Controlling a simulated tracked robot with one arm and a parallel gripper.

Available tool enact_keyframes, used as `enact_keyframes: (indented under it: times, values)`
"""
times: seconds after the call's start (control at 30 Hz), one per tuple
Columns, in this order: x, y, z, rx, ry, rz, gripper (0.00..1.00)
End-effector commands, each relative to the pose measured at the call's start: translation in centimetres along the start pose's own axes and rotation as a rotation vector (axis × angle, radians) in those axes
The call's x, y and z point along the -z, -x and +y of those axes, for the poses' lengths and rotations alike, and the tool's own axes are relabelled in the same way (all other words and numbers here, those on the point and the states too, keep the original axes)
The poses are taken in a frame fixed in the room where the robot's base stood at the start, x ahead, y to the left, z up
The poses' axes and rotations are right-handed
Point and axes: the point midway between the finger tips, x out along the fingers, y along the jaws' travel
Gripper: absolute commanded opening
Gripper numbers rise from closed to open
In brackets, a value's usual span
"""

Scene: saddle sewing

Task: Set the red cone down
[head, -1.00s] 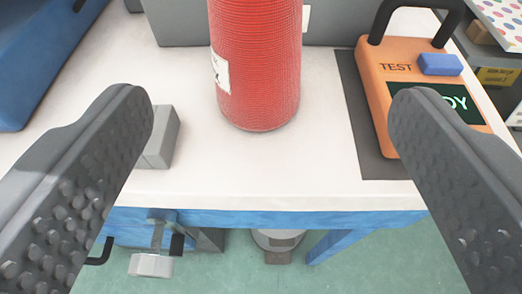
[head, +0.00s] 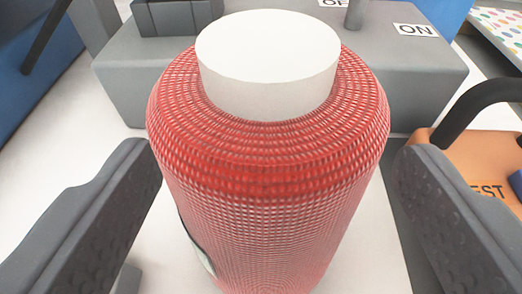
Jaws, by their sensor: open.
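The red cone (head: 270,190) is a large spool of red thread with a white top (head: 268,60). It stands in the middle of the view on the white table (head: 165,255), though its base runs out of the bottom of the picture. A pale label shows in part on its lower left side. My gripper (head: 275,175) is open, with one dark finger on each side of the cone. The left finger's tip looks close to the cone's side; a gap shows between the right finger and the cone. I cannot tell whether either finger touches.
Behind the cone is a grey machine block (head: 436,68) with an "ON" label. An orange tester (head: 470,165) with a black handle stands at the right on a dark mat. A blue object (head: 28,70) fills the upper left. White table shows at the left.

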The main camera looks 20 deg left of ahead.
Motion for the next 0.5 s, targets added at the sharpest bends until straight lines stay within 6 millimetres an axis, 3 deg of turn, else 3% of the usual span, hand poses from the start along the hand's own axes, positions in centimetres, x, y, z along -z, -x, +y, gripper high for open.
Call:
enact_keyframes:
  times: [0.23, 0.5]
  values:
    - [-0.1, -3.2, -0.4, -0.001, -0.001, -0.003, 0.77]
    - [0.1, -3.8, -0.3, 0.000, 0.000, -0.002, 0.77]
